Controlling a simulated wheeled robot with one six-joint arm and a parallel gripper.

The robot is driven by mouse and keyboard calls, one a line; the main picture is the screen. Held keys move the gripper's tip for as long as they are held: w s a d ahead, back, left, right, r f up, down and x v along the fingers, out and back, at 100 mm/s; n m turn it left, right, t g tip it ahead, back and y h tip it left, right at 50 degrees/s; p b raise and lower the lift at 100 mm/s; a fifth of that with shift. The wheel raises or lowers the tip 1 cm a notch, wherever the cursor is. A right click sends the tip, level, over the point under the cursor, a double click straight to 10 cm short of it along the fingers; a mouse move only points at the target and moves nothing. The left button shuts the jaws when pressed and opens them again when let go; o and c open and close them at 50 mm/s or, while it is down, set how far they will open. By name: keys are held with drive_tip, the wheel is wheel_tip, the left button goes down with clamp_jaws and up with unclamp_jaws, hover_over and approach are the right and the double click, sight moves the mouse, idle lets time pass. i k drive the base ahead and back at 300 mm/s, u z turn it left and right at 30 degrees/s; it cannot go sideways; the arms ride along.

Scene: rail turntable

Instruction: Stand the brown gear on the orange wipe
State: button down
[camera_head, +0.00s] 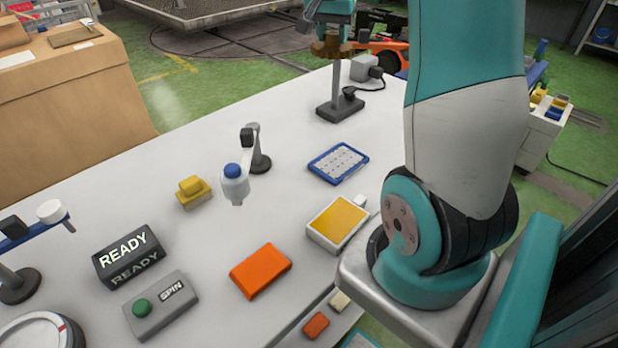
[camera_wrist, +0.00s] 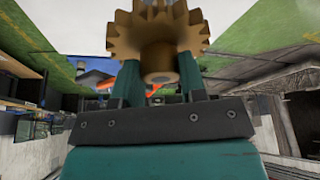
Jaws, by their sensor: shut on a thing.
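The brown gear (camera_head: 327,46) is at the top of the head view, held up in my gripper (camera_head: 331,33). In the wrist view the toothed brown gear (camera_wrist: 158,38) sits between the two teal fingers (camera_wrist: 158,80), its round hub facing the camera. The fingers are shut on it. The orange wipe (camera_head: 260,270) is a flat orange block lying on the near part of the white table, with nothing on it. The gear is far from the wipe, toward the table's far end.
The white table (camera_head: 290,130) holds a grey post stand (camera_head: 340,106) under the gear, a blue tray (camera_head: 338,163), a yellow-topped box (camera_head: 338,222), a blue-capped bottle (camera_head: 235,186), a yellow block (camera_head: 193,193), a READY sign (camera_head: 128,256) and a SPIN button box (camera_head: 161,304). Bare table surrounds the wipe.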

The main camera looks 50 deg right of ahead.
sight(261, 265)
drive_tip(key=z, duration=2.45)
drive_tip(key=k, duration=2.6)
drive_tip(key=u, duration=1.55)
drive_tip(key=i, duration=1)
drive_tip(key=u, duration=0.05)
